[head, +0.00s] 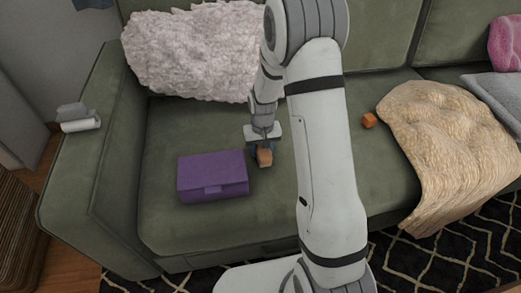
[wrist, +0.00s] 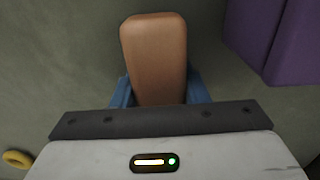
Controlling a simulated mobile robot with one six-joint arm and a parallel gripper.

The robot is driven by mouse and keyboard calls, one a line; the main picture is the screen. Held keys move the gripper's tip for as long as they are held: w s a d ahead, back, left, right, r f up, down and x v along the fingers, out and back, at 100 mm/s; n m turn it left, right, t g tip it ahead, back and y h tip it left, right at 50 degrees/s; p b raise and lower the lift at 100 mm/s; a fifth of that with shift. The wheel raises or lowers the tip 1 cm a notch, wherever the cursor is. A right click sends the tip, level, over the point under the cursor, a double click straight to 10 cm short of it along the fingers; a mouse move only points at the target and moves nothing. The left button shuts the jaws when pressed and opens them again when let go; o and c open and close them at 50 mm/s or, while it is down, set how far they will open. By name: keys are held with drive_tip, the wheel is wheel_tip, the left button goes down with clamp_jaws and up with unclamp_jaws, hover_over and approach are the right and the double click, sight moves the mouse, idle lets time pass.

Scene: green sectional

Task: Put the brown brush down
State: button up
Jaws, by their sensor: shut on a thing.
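The brown brush (wrist: 155,55) is held between the blue fingers of my gripper (wrist: 160,95) in the wrist view, its rounded brown end pointing away from the gripper. In the head view my gripper (head: 264,152) points down over the green sofa seat, with the brush (head: 265,158) at its tips. The brush is just right of the purple box (head: 212,177). I cannot tell whether the brush touches the seat.
The purple box also shows at upper right in the wrist view (wrist: 275,40). A yellow ring-like thing (wrist: 17,158) lies at lower left there. An orange cube (head: 369,120) and a tan blanket (head: 450,150) lie to the right on the sofa (head: 160,225). A fluffy pillow (head: 190,55) stands behind.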

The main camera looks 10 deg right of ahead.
drive_tip(key=shift+f, duration=0.3)
drive_tip(key=o, duration=1.2)
drive_tip(key=shift+s, duration=0.1)
wheel_tip(320, 180, up, 13)
drive_tip(key=p, duration=0.3)
drive_tip(key=shift+f+p, duration=0.15)
drive_tip(key=shift+p, duration=0.25)
drive_tip(key=shift+t, duration=0.6)
drive_tip(key=s+r, duration=0.4)
drive_tip(key=s, duration=0.3)
drive_tip(key=s+d+r, duration=0.1)
drive_tip(key=s+r, duration=0.4)
drive_tip(key=s, duration=0.3)
drive_tip(key=s+d+r, duration=0.1)
drive_tip(key=s+r, duration=0.3)
drive_tip(key=s, duration=0.3)
drive_tip(key=shift+s+r, duration=0.2)
